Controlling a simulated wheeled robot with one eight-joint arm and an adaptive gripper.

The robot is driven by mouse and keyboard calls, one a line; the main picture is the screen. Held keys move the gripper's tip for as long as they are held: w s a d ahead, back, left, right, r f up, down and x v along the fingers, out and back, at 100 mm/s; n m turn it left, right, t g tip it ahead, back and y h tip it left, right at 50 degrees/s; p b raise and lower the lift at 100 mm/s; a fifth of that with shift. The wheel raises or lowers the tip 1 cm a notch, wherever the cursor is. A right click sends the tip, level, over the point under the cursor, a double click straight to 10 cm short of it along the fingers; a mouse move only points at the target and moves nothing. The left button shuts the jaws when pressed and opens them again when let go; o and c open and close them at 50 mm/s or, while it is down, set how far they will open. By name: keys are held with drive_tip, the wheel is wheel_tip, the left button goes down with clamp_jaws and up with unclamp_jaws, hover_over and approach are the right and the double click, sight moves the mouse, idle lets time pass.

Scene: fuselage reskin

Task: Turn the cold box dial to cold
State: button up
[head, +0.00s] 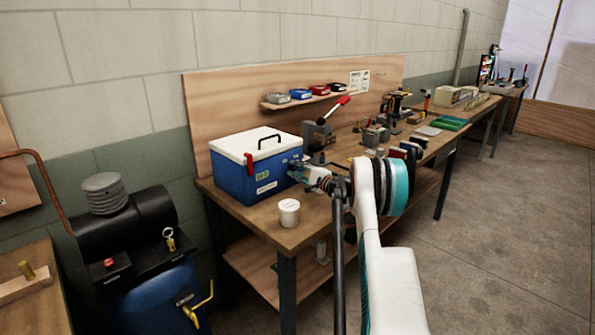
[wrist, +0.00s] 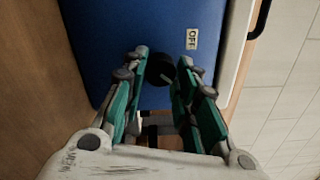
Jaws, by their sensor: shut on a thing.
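The cold box (head: 262,178) is blue with a white lid and a black handle, and stands on the wooden workbench. In the wrist view its blue side (wrist: 110,25) fills the upper middle. The dark round dial (wrist: 159,69) sits on that side, between my fingers. A white label reading OFF (wrist: 192,39) is beside it. My gripper (wrist: 163,62) is shut on the dial, one green-and-grey finger on each side. In the head view my gripper (head: 300,172) is at the right side of the box, and the dial is hidden. The dial's setting cannot be read.
A white round tub (head: 289,213) stands at the bench's front edge, near my arm. A lever press with a red handle (head: 320,128) stands right behind the box. A blue compressor (head: 150,270) is on the floor at left. The floor at right is clear.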

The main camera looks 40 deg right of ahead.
drive_tip(key=shift+m, duration=0.4)
drive_tip(key=o, duration=1.1)
drive_tip(key=shift+s, duration=0.1)
drive_tip(key=s, duration=0.8)
drive_tip(key=s+d, duration=0.1)
drive_tip(key=s, duration=0.2)
drive_tip(key=shift+s+f, duration=0.25)
drive_tip(key=shift+s, duration=0.15)
